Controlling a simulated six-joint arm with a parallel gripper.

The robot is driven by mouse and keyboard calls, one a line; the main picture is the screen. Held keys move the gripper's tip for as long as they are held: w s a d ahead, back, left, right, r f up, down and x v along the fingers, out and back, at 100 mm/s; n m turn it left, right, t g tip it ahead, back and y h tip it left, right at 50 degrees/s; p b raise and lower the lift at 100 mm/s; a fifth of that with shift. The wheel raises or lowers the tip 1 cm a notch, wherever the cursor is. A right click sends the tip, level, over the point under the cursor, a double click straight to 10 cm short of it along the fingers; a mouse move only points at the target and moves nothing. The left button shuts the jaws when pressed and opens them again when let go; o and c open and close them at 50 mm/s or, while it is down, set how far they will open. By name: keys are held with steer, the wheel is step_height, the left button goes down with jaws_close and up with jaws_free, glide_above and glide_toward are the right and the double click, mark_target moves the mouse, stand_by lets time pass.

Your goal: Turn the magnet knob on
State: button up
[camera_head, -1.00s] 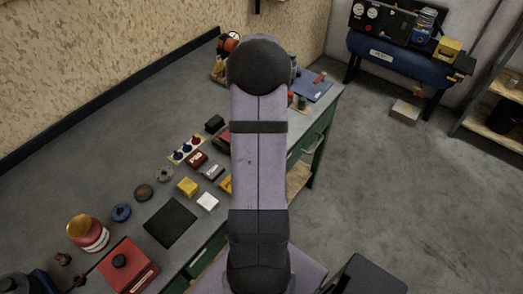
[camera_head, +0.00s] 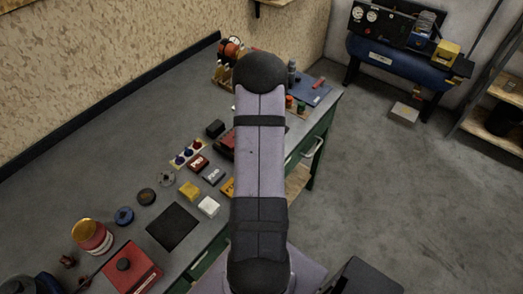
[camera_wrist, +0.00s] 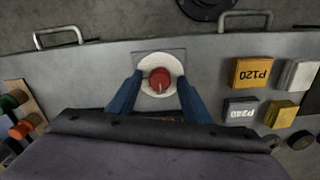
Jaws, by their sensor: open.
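A red round knob (camera_wrist: 159,80) with a pale pointer mark sits on a cream disc (camera_wrist: 151,68) on a grey plate (camera_wrist: 178,57), in the middle of the wrist view. My gripper (camera_wrist: 160,79) shows there as two blue fingers, one on each side of the knob. The fingers are apart, with a gap to the knob on both sides, and hold nothing. Their height relative to the knob is hard to tell. In the head view my arm hides the gripper and the knob.
On the workbench (camera_head: 110,165), a yellow P120 block (camera_wrist: 251,72), a grey P220 block (camera_wrist: 241,109) and other small blocks stand right of the knob in the wrist view. Drawer handles (camera_wrist: 59,32) show at the bench edge. A red box (camera_head: 128,270) stands at the bench's near end.

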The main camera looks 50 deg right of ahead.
steer(key=c, duration=1.1)
steer(key=shift+m, duration=0.3)
steer(key=shift+o, duration=0.2)
steer(key=m+b, duration=0.1)
steer(key=m, duration=0.2)
steer(key=shift+m, duration=0.3)
steer(key=m, duration=0.4)
steer(key=shift+b, duration=0.3)
steer(key=m, duration=0.9)
steer(key=shift+m+b, duration=0.3)
steer(key=shift+b, duration=0.1)
